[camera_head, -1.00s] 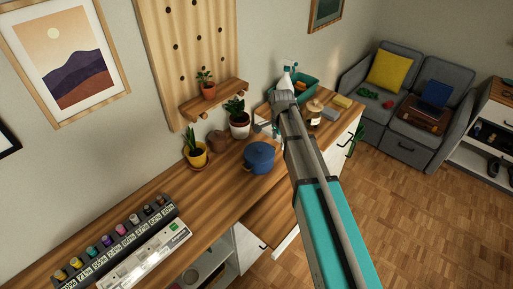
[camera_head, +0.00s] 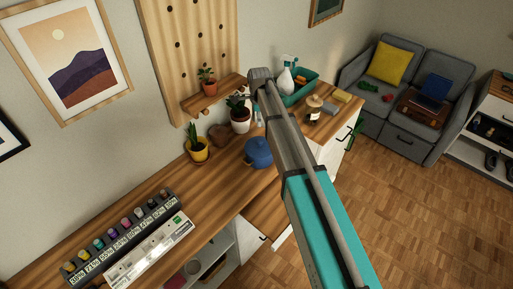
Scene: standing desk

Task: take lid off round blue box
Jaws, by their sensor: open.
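The round blue box (camera_head: 258,152) stands on the wooden desk top, with its right edge close behind my arm in the picture. Its top is on, as far as I can see. My arm reaches from the lower right over the desk, and its wrist is up and beyond the box. My gripper (camera_head: 257,112) shows only as a small part below the wrist, beside the white potted plant. It is open, holds nothing that I can see, and is apart from the box. Its fingertips are hard to make out.
A yellow plant pot (camera_head: 198,154), a brown pot (camera_head: 220,134) and a white plant pot (camera_head: 240,124) stand left of and behind the box. A teal bin (camera_head: 303,92), spray bottle (camera_head: 286,78) and jar (camera_head: 313,108) are beyond. The desk's front left holds a labelled rack (camera_head: 120,240).

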